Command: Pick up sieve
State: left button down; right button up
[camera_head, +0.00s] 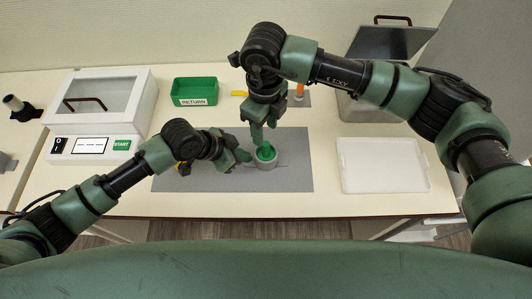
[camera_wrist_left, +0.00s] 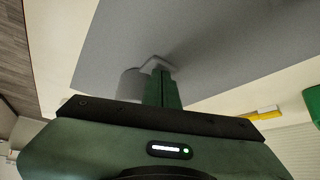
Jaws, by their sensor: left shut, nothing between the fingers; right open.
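A small pale grey round cup-like piece (camera_head: 266,164), which looks like the sieve, stands on the grey mat; something green shows inside its rim. In the left wrist view a grey cylinder (camera_wrist_left: 130,84) stands beside my left fingers, with a small light grey piece (camera_wrist_left: 155,63) at their tips. My left gripper (camera_head: 246,157) is low over the mat, shut and empty, just left of the cup. It shows in the left wrist view too (camera_wrist_left: 163,76). My right gripper (camera_head: 264,134) points down from above, open, just over the cup. Whether it touches the cup I cannot tell.
The grey mat (camera_head: 295,178) lies mid-counter. A green tray (camera_head: 195,91) and a white lidded machine (camera_head: 108,97) stand at back left. A white tray (camera_head: 383,166) lies right, before an open-lidded grey box (camera_head: 365,107). An orange-and-white item (camera_head: 300,91) stands behind my right gripper.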

aim_at(266, 144)
notch_tip(266, 144, down, 8)
jog(key=shift+d+f, duration=0.1)
jog(key=shift+f, duration=0.15)
grip_shut()
dwell(0.3)
dwell(1.3)
